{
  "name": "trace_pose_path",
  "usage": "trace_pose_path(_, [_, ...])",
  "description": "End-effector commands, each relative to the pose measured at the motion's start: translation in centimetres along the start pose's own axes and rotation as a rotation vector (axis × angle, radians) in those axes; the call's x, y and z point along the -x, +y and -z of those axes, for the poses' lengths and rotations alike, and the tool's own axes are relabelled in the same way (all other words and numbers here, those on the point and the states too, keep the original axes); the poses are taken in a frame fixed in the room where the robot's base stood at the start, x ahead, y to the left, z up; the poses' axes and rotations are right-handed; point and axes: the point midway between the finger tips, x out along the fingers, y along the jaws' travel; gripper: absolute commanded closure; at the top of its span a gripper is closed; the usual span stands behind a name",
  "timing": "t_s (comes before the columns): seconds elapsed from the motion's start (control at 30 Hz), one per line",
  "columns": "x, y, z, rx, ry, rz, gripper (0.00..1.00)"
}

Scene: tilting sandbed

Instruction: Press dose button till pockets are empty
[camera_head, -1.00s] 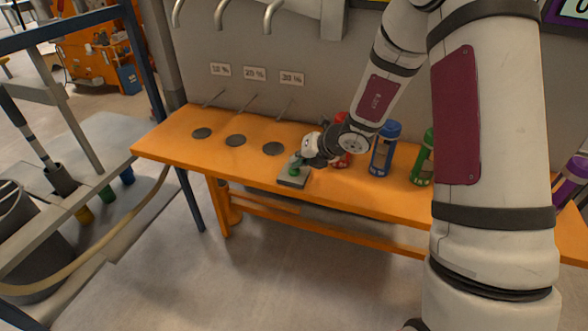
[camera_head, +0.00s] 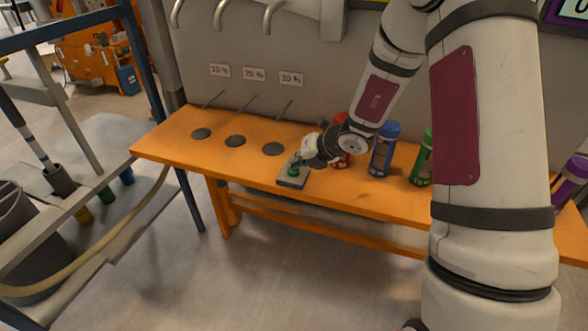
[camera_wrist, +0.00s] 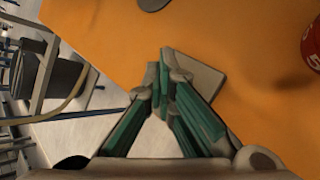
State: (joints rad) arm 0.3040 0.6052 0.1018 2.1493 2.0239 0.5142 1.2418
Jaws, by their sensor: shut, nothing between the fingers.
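The dose button unit is a small grey plate (camera_head: 291,181) near the front edge of the orange bench. A green part shows on top of it in the head view; I cannot tell whether it is the button or my fingertips. My gripper (camera_head: 297,167) is shut and empty, right over the plate. In the wrist view my green-padded fingers (camera_wrist: 163,62) meet at the tips in front of the grey plate (camera_wrist: 203,76) and hide part of it. Whether the tips touch the button cannot be seen. No pockets can be made out.
The orange bench (camera_head: 220,157) carries several dark discs (camera_head: 235,141) under labels such as 20 % (camera_head: 254,74). A red bottle (camera_head: 341,157), a blue bottle (camera_head: 383,150) and a green bottle (camera_head: 422,165) stand right of my gripper. A blue-framed rig is at left.

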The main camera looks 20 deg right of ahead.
Motion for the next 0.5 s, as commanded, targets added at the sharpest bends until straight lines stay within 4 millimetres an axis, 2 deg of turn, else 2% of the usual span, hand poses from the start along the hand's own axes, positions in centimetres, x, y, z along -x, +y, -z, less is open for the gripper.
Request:
trace_pose_path(0.2, [0.99, 0.6, -0.57, 0.0, -0.001, 0.001, 1.0])
trace_pose_path(0.5, [0.95, 0.65, -0.69, 0.0, 0.0, 0.001, 1.0])
